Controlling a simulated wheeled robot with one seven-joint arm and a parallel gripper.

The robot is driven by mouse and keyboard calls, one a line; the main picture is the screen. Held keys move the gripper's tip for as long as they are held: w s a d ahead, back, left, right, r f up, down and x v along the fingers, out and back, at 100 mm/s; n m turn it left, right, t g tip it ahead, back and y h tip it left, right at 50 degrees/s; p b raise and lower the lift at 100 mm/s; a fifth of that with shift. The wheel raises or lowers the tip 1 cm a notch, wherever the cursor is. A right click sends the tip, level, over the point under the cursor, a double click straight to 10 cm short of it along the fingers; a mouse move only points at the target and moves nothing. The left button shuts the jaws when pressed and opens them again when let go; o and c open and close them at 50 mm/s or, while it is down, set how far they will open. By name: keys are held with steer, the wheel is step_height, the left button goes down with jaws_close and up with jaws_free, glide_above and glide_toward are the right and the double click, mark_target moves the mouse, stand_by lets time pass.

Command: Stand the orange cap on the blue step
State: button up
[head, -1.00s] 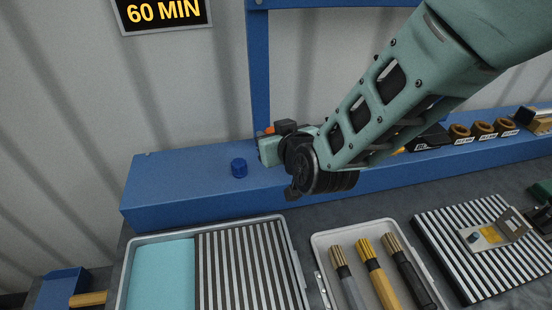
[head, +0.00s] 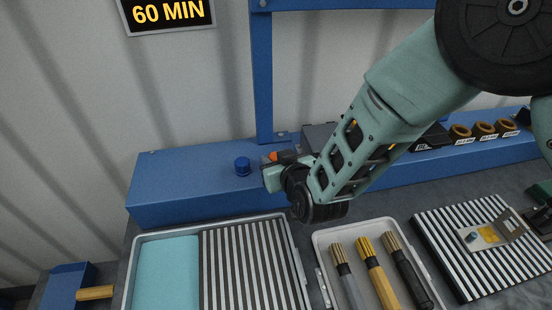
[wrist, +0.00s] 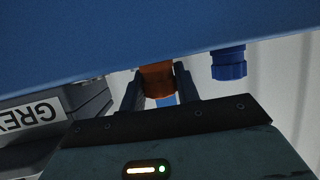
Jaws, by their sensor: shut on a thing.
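The orange cap (wrist: 157,82) is held between the two fingers of my gripper (wrist: 160,88) in the wrist view. In the head view only a small orange part (head: 272,156) shows behind my gripper (head: 273,162), over the blue step (head: 190,185). In the wrist view the cap's edge meets the blue surface (wrist: 120,35); I cannot tell whether it touches or is just above. A blue cap (head: 242,166) stands on the step just left of my gripper, and also shows in the wrist view (wrist: 229,63).
A grey box labelled GREY (wrist: 85,100) is near my fingers in the wrist view. A blue post (head: 263,80) rises behind. Several brown rings (head: 483,129) stand right on the step. A tray with brushes (head: 325,240) and a tray with a teal pad (head: 140,265) lie in front.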

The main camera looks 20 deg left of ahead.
steer(key=o, duration=0.9)
steer(key=shift+o, duration=0.2)
steer(key=shift+r+p, duration=0.2)
steer(key=shift+p, duration=0.15)
steer(key=b+v, duration=0.3)
steer(key=v, duration=0.9)
steer(key=s+d+r+g+h, duration=0.3)
steer(key=s+d, duration=0.4)
steer(key=d, duration=0.5)
steer(key=s+d+r+g+h, duration=0.3)
steer(key=s+d+g+h, duration=0.2)
steer(key=d, duration=0.7)
steer(key=s+g, duration=0.2)
steer(key=shift+s+r+m+h, duration=0.2)
steer(key=shift+s+m+h, duration=0.1)
steer(key=shift+m, duration=0.1)
